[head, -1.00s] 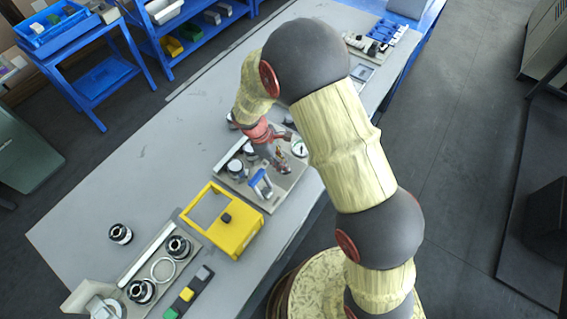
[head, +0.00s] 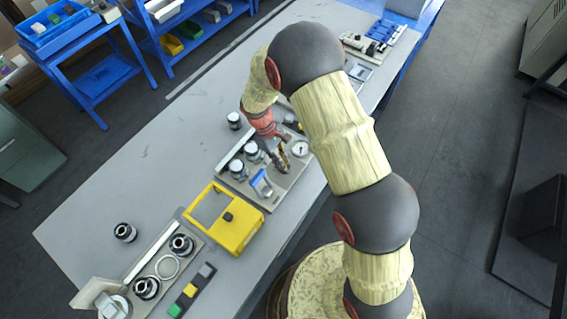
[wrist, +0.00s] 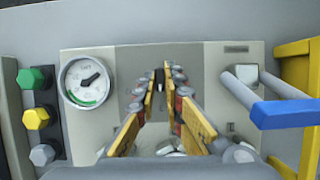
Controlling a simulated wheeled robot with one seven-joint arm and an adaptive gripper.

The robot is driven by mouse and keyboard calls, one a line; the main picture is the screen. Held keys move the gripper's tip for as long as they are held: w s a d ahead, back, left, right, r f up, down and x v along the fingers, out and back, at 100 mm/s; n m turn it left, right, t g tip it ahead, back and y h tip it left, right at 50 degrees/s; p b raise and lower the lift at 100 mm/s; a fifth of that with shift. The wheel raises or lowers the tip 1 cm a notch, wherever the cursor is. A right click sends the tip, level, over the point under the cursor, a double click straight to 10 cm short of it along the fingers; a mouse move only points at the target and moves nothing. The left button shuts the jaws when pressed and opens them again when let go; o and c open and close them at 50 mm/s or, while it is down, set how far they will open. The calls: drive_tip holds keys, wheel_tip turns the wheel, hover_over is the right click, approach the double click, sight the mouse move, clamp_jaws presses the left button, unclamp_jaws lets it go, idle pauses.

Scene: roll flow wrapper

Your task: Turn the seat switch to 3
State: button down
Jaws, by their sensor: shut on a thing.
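A grey panel (wrist: 215,60) fills much of the wrist view, and a small dark switch knob (wrist: 160,77) stands on it. My gripper (wrist: 161,84) is shut on this knob, one finger on each side. The knob's numbers and pointer are too small or hidden to read, so its setting cannot be told. In the head view my gripper (head: 283,168) is low over the panel (head: 285,188), between the blue handle and the round gauge; the knob is hidden there.
A round gauge (wrist: 86,82) and green, yellow and grey buttons (wrist: 36,117) lie left in the wrist view. A blue handle (wrist: 287,112) and a yellow frame (wrist: 301,60) are at right.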

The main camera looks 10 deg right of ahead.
drive_tip(key=c, duration=1.9)
unclamp_jaws()
drive_tip(key=shift+r, duration=0.1)
drive_tip(key=v, duration=1.1)
drive_tip(key=shift+w+r, duration=0.15)
drive_tip(key=shift+r, duration=0.15)
drive_tip(key=shift+a, duration=0.1)
